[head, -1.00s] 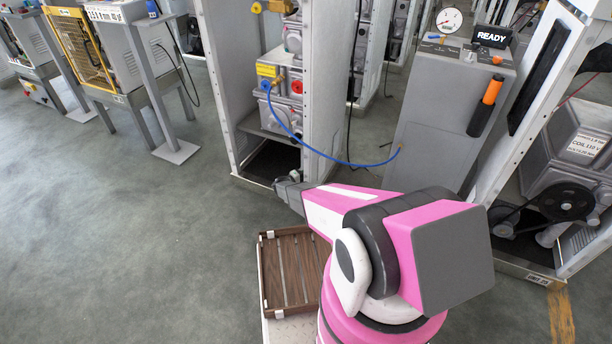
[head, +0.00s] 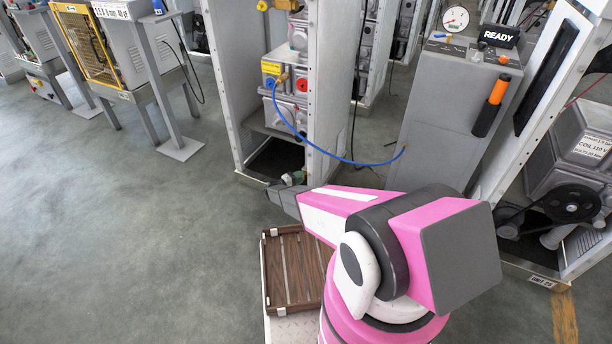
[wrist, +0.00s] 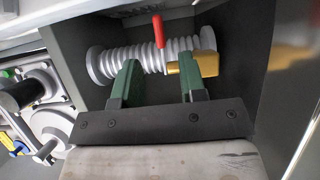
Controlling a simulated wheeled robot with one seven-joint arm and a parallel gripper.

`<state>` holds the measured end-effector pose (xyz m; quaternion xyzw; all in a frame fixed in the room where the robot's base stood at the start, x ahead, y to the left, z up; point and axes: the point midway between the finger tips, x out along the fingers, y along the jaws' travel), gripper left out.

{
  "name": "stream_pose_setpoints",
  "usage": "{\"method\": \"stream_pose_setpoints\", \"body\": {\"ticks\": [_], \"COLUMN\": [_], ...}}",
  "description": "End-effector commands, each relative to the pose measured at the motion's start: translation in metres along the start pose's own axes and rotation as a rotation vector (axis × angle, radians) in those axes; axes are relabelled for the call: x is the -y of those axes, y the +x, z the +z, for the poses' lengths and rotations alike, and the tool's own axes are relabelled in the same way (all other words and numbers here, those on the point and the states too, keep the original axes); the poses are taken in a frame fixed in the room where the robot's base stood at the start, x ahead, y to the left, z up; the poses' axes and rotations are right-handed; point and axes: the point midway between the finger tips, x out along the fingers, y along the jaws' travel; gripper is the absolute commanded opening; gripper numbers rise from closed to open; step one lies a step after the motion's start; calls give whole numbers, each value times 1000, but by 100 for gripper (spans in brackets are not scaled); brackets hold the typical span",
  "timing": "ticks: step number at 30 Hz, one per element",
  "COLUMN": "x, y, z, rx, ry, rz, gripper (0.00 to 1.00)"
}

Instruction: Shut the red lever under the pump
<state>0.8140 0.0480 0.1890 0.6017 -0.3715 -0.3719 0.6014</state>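In the wrist view a red lever (wrist: 158,31) stands upright on a ribbed grey pipe (wrist: 150,56), beside a brass fitting (wrist: 207,66) at the pipe's right end. My gripper (wrist: 161,75) has two green fingers spread apart, one over the pipe and one over the brass fitting. The lever lies beyond and between the fingertips, and nothing shows held. In the head view my gripper (head: 292,180) is small and low at the front of the dispenser frame. The lever is not visible there.
The frame's upright post (head: 322,90) stands close beside my arm. A blue hose (head: 330,155) hangs from the frame to a grey cabinet (head: 430,110). A wooden tray (head: 290,268) lies under my arm. Open floor (head: 120,230) is at the left.

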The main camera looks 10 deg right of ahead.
Motion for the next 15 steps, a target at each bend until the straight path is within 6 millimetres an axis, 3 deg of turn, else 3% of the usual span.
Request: {"method": "stream_pose_setpoints", "body": {"ticks": [6,15], "x": [0,0], "y": [-28,-34], "z": [0,0], "rx": [-1,0], "ry": [0,0], "rz": [0,0], "gripper": [38,38]}}
